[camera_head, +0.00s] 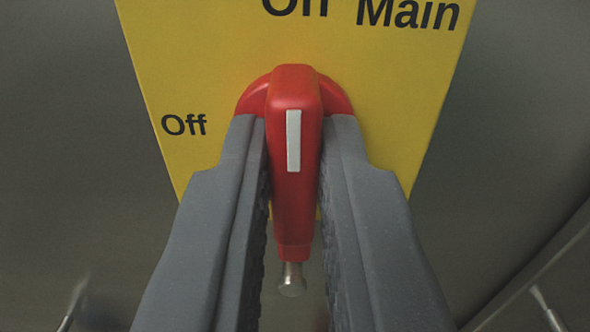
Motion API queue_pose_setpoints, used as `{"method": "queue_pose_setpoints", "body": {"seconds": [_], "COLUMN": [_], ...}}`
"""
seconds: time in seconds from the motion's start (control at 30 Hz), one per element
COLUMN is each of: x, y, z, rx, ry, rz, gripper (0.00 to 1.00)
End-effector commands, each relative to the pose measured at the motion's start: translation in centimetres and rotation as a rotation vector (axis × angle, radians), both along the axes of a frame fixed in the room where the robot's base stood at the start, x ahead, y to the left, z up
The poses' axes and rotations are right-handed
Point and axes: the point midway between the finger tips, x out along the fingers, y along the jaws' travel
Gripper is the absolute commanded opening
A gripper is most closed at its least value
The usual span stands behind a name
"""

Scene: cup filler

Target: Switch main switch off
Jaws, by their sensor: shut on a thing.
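The main switch (295,88) is a red rotary knob with a raised handle, mounted on a yellow plate (385,75). Its white mark points straight up, toward the partly cut-off word "On" at the top; "Main" stands beside it. The word "Off" is at the left of the knob. My gripper (294,140) has its two grey fingers on either side of the red handle, shut on it. The fingers cover parts of the knob's round base and the lower plate.
A grey metal panel (60,120) surrounds the yellow plate. A small metal pin (291,280) shows below the handle. Metal rods show at the lower left (73,305) and lower right (547,308). A panel edge runs diagonally at the right.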

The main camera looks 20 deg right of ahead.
Motion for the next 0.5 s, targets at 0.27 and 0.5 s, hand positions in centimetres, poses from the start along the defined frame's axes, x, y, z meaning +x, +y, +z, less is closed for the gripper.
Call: {"method": "queue_pose_setpoints", "body": {"seconds": [0.27,0.5], "x": [-0.05,-0.03], "y": [-0.23,-0.17], "z": [0.12,0.34], "rx": [-0.089,-0.238], "ry": [0.038,0.086], "rz": [-0.006,-0.006], "gripper": [0.0,0.0]}}
